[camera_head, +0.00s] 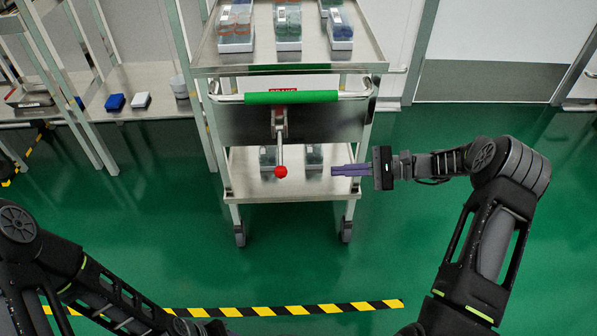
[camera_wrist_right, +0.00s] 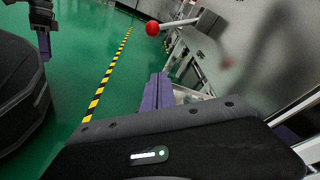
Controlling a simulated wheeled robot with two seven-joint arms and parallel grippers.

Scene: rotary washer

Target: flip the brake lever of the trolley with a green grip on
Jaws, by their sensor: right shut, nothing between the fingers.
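The trolley's green grip (camera_head: 291,97) runs along its front push bar. Below it, the brake lever (camera_head: 280,140) hangs down from a bracket, ending in a red ball knob (camera_head: 281,172). My right gripper (camera_head: 335,171) is shut and empty, its purple fingers pointing left toward the knob from the right, with a clear gap. In the right wrist view the knob (camera_wrist_right: 152,28) and lever rod (camera_wrist_right: 178,22) lie beyond the shut fingertips (camera_wrist_right: 160,78). My left gripper (camera_wrist_right: 44,45) shows at the upper left there; its jaw state is unclear.
The trolley's top shelf (camera_head: 353,55) holds trays of bottles, and its lower shelf (camera_head: 255,187) holds more containers. A shelving unit (camera_head: 80,112) stands at the left. A yellow-black floor stripe (camera_head: 290,310) crosses in front; the green floor between is clear.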

